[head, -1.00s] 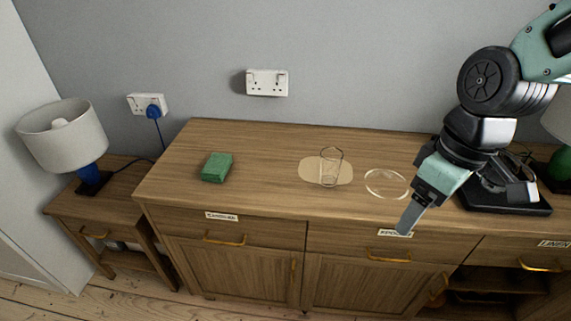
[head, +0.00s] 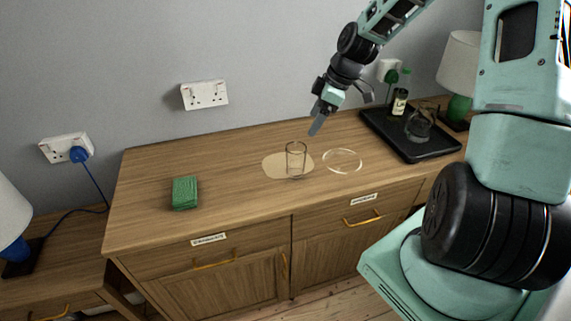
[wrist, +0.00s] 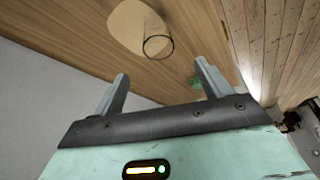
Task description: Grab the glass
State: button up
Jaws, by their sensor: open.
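A clear, empty-looking glass (head: 296,160) stands upright on a pale oval mat (head: 273,165) on the wooden sideboard. In the wrist view the glass (wrist: 157,44) shows beyond my fingertips, above the middle of the picture, with the mat (wrist: 130,22) beside it. My gripper (head: 318,122) is above the back part of the sideboard, behind and slightly right of the glass in the head view. In the wrist view my gripper (wrist: 162,72) has its two fingers wide apart with nothing between them. It is not touching the glass.
A black tray (head: 400,140) with a small bottle (head: 399,102) and a dark glass jug (head: 419,125) stands further right. A green sponge-like block (head: 185,193) lies at left. The sideboard between is clear.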

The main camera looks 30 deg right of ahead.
aim_at(294, 155)
jog(key=shift+d+p+x, duration=0.2)
jog(key=shift+p+x, duration=1.1)
jog(key=shift+x, duration=6.35)
jog(key=shift+w, duration=0.1)
jog(key=c, duration=1.2)
